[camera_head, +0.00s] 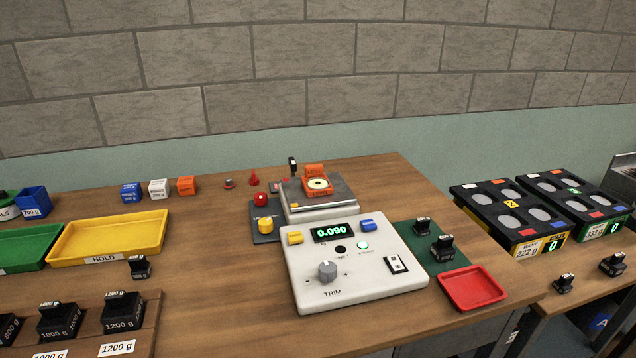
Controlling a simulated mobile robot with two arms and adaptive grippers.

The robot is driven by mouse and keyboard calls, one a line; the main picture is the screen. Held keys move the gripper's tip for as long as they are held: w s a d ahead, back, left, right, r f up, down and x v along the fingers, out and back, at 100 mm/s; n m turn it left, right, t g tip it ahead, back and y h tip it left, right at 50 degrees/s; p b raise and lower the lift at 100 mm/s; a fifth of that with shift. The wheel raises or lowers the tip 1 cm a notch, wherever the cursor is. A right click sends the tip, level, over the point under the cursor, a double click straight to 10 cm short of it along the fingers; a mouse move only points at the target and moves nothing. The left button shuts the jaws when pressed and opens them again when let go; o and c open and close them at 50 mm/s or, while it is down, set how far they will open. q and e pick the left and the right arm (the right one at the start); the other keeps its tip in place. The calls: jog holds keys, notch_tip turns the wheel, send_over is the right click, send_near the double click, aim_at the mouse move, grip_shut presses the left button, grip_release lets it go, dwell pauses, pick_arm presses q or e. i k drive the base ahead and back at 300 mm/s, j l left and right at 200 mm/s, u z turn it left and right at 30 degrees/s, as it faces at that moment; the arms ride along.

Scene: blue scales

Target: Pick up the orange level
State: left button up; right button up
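The orange level (318,193) sits on the grey metal plate (341,194) of the scale at the middle of the table. It has a round pale vial on top and lettering on its front that reads as "LEVEL". An orange raised part stands at its back. Neither of my grippers shows in the head view, so nothing is seen touching the level.
A white control box (300,284) reading 0.090 stands in front of the scale. A small black weight (292,167) stands behind the level. A yellow tray (155,229) is left, a red tray (473,289) right. Bare wood lies left of the box.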

aim_at(315, 183)
jog(key=l+u, duration=1)
jog(key=k+l, duration=0.05)
